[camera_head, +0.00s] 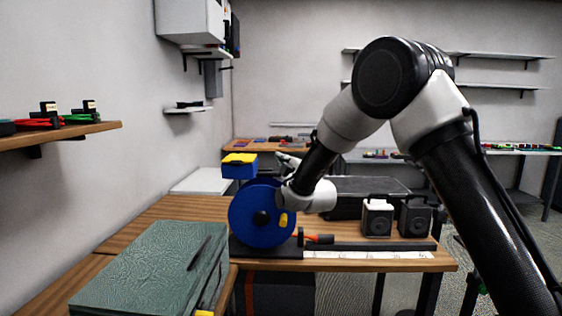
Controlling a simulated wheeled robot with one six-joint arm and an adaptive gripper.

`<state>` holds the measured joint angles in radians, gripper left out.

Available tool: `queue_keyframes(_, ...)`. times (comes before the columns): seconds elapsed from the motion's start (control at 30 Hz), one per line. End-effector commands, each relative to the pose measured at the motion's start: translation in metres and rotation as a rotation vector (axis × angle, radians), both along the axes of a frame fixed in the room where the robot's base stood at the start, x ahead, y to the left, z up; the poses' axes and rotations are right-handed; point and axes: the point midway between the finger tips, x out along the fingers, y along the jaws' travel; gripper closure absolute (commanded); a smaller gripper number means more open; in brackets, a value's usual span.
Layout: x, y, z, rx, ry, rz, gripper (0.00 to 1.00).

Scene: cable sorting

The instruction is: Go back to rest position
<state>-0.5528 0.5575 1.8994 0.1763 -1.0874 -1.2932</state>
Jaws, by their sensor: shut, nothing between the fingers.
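My arm reaches in from the right, bends at a high elbow and comes down over the wooden workbench (160,212). My gripper (283,158) is small in view beyond my wrist, just above and behind the blue reel (246,224). It is shut and no object shows in it. The blue reel stands upright on a dark base, with a black hub and a yellow knob (283,219). My wrist overlaps the reel's right edge in the picture; I cannot tell whether they touch.
A blue-and-yellow box (239,170) shows behind the reel. A green case (150,270) lies at front left. A wall shelf (85,134) at left holds cables.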

Motion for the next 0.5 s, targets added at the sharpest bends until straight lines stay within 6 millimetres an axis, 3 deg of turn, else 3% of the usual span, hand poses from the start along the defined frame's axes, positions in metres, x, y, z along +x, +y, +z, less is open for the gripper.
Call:
queue_keyframes(0.33,-0.052,-0.019,-0.014,-0.001,0.001,0.004,1.0)
queue_keyframes(0.5,-0.07,-0.026,-0.018,0.0,0.001,0.003,1.0)
